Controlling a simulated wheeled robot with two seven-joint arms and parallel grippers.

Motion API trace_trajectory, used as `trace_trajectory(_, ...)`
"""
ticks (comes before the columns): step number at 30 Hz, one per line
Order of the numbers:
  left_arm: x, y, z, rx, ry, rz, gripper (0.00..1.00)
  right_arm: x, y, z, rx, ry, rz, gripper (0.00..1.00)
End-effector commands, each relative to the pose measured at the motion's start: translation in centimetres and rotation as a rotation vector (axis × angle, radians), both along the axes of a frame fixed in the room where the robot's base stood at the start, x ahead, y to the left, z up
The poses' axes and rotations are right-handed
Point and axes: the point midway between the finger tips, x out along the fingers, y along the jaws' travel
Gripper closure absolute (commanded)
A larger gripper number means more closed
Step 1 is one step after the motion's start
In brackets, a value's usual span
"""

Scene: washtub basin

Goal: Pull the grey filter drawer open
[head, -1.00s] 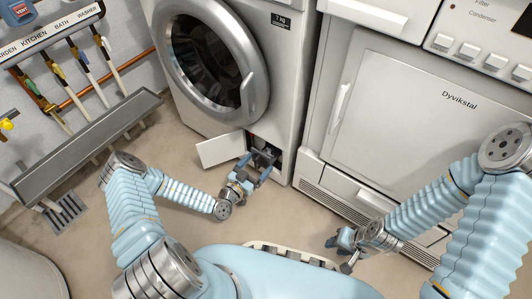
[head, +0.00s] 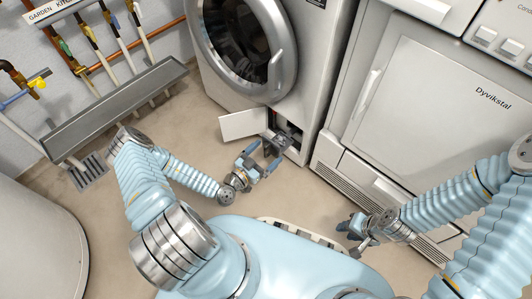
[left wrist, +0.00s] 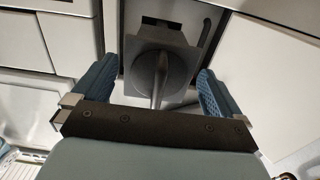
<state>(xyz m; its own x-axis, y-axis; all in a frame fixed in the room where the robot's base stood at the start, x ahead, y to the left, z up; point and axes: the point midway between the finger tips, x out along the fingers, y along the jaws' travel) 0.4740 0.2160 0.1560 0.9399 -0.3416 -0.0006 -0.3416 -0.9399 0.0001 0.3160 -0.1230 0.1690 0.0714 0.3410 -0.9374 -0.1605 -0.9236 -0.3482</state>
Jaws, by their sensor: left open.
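The grey filter drawer (head: 278,146) sits in the low opening at the bottom of the washing machine. In the left wrist view the drawer (left wrist: 180,70) has a square grey front with a round recess and an upright grip in its middle. It appears to stand out somewhat from the dark opening behind. My left gripper (head: 264,155) is open just in front of the drawer. In the left wrist view its blue fingers stand either side of the drawer front, apart from the grip. My right gripper (head: 352,232) is low at the right, its jaws too small to judge.
A white flap (head: 244,124) hangs open left of the opening. The washing machine door (head: 240,45) is above it. A white dryer (head: 415,100) stands at the right. A grey trough (head: 115,105) runs along the left wall. The floor around my left gripper is clear.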

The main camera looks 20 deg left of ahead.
Motion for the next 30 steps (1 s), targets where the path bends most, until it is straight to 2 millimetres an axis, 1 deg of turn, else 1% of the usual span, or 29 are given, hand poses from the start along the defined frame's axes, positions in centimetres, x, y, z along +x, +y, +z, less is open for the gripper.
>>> trace_trajectory(5, -2.9, 1.2, 0.1, 0.000, 0.002, 0.004, 0.00, 0.0, 0.0, 0.4, 0.000, 0.001, 0.000, 0.64)
trace_trajectory(12, -8.5, 3.2, 0.0, 0.001, 0.004, 0.004, 0.00, 0.0, 0.0, 0.8, 0.000, 0.002, 0.002, 0.64)
trace_trajectory(16, -10.8, 4.0, 0.0, 0.002, 0.002, 0.003, 0.00, 0.0, 0.0, 0.9, 0.000, 0.002, 0.001, 0.64)
trace_trajectory(21, -12.4, 4.5, 0.0, 0.000, 0.001, 0.002, 0.00, 0.0, 0.0, 0.9, 0.000, 0.002, 0.001, 0.64)
trace_trajectory(30, -12.6, 4.6, 0.0, 0.000, 0.000, 0.001, 0.00, 0.0, 0.0, 0.9, 0.000, 0.002, 0.001, 0.64)
